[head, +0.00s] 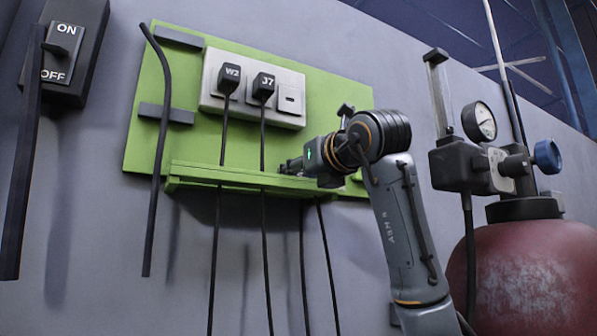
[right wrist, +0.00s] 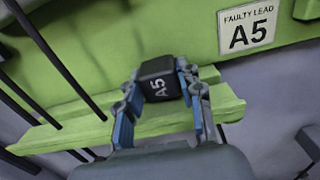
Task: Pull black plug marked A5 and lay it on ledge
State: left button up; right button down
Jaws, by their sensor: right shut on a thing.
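The black plug marked A5 (right wrist: 160,82) sits between the blue-padded fingers of my right gripper (right wrist: 158,100), which is shut on it. In the right wrist view the plug is at the green ledge (right wrist: 75,135); whether it rests on it I cannot tell. In the head view my right gripper (head: 290,166) is at the right part of the ledge (head: 215,174), and the plug is not clearly visible there. The white socket strip (head: 212,92) holds plugs W2 (head: 229,77) and J7 (head: 263,86); its rightmost socket (head: 290,99) is empty. My left gripper is out of view.
A "FAULTY LEAD A5" label (right wrist: 248,28) is on the green board (right wrist: 130,40). Several black cables hang below the ledge. A switch box (head: 64,52) is at left; a red tank (head: 540,275) with a gauge (head: 479,121) stands at right.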

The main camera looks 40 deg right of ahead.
jog(key=shift+s+a+r, duration=0.1)
jog(key=shift+s+a, duration=0.15)
jog(key=shift+a, duration=0.1)
jog(key=shift+w+d+f, duration=0.3)
jog(key=shift+w+d, duration=0.1)
jog(key=shift+d, duration=0.15)
jog(key=c, duration=1.2)
grip_release()
jog(key=o, duration=0.4)
jog(key=shift+s+a+r, duration=0.15)
jog(key=shift+s+a, duration=0.05)
jog(key=shift+a, duration=0.1)
jog(key=shift+o, duration=0.3)
jog(key=shift+w+d, duration=0.1)
jog(key=shift+d, duration=0.05)
jog(key=o, duration=0.7)
jog(key=shift+o, duration=0.2)
